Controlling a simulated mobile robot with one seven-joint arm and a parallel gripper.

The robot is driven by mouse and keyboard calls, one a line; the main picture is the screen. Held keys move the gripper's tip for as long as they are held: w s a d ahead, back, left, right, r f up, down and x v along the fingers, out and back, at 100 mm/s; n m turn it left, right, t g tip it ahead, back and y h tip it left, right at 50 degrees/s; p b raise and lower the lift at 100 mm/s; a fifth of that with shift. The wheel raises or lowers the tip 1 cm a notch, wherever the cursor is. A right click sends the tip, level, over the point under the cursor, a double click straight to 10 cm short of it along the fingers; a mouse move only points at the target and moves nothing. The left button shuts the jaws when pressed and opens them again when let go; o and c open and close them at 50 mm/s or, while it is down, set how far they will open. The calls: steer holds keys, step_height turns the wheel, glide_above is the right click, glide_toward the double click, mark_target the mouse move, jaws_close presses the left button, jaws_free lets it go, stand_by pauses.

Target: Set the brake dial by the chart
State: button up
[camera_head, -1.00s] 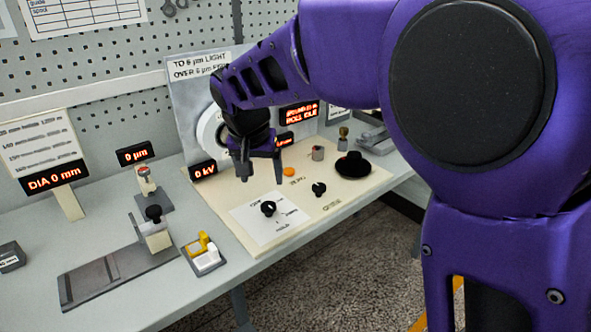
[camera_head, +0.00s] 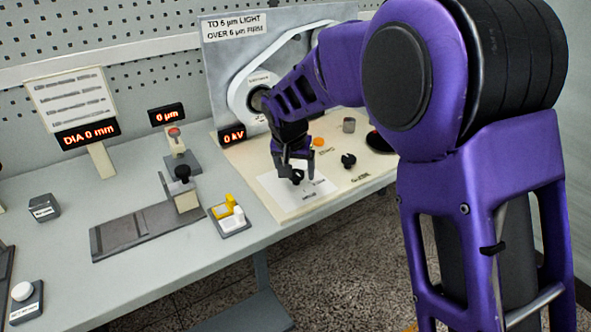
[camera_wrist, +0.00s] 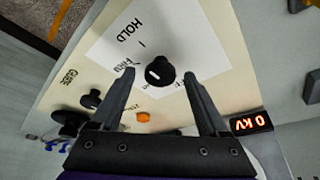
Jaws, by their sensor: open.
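The brake dial is a black knob (camera_head: 297,177) on a white card (camera_head: 273,187) on the cream panel. The wrist view shows the dial (camera_wrist: 160,72) with a white mark toward its left side. The card's word HOLD is readable; its other labels are partly hidden. My gripper (camera_head: 294,171) is open above the card, with its fingers either side of the dial in the wrist view (camera_wrist: 160,75). I cannot tell whether they touch it. The chart (camera_head: 235,27) reads "TO 6 µm LIGHT, OVER 6 µm FIRM". A gauge display (camera_head: 167,115) reads 0 µm.
An orange button (camera_head: 319,142), a second black knob (camera_head: 348,160) and a grey cylinder (camera_head: 348,125) stand on the panel. A 0 kV display (camera_head: 232,135) is near its left edge. A yellow-and-white switch block (camera_head: 230,216) sits left of the card. The bench front is mostly clear.

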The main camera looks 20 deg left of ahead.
jaws_close()
steer(key=shift+r+n, duration=0.1)
steer(key=shift+n, duration=0.2)
steer(key=shift+d+n+y+p, duration=0.2)
steer(key=shift+n+y+p, duration=0.35)
steer(key=shift+n, duration=0.45)
steer(key=n+g+y+p, duration=0.1)
steer(key=n+p, duration=0.1)
steer(key=n, duration=0.1)
steer(key=shift+w+d+r, duration=0.1)
steer(key=n+p, duration=0.2)
steer(key=n, duration=0.1)
steer(key=n+g+y+p, duration=0.1)
steer(key=n+p, duration=0.1)
steer(key=n, duration=0.1)
steer(key=shift+w+g+y, duration=0.1)
steer(key=shift+g+y, duration=0.15)
steer(key=shift+g, duration=0.05)
jaws_free()
